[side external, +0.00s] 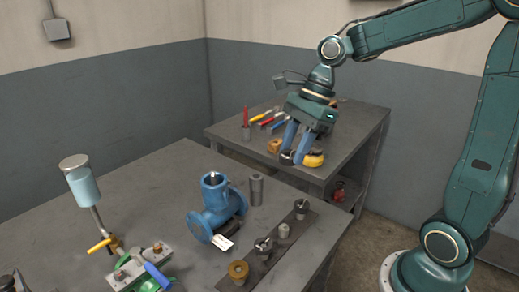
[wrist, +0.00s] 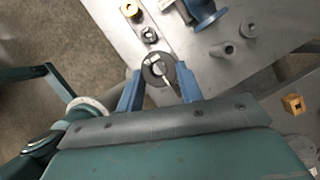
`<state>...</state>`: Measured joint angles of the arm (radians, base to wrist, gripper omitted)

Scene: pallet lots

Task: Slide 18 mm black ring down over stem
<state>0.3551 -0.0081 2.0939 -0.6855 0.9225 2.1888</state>
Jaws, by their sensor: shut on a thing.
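My gripper (wrist: 160,76) is shut on a dark ring (wrist: 158,66), which sits between its two blue fingertips in the wrist view. A pale part shows in the ring's middle; I cannot tell what it is. In the side view my gripper (side external: 293,157) is held in the air in front of the back bench, and the ring is a small dark shape there. Part of the valve (wrist: 205,14) shows at the top of the wrist view. The ring is apart from the stem.
A dark strip (side external: 257,265) on the front bench carries a brass bush (side external: 238,270) and several dark and grey parts. A grey cylinder (side external: 257,189) stands beside the valve. The back bench (side external: 352,140) holds tools.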

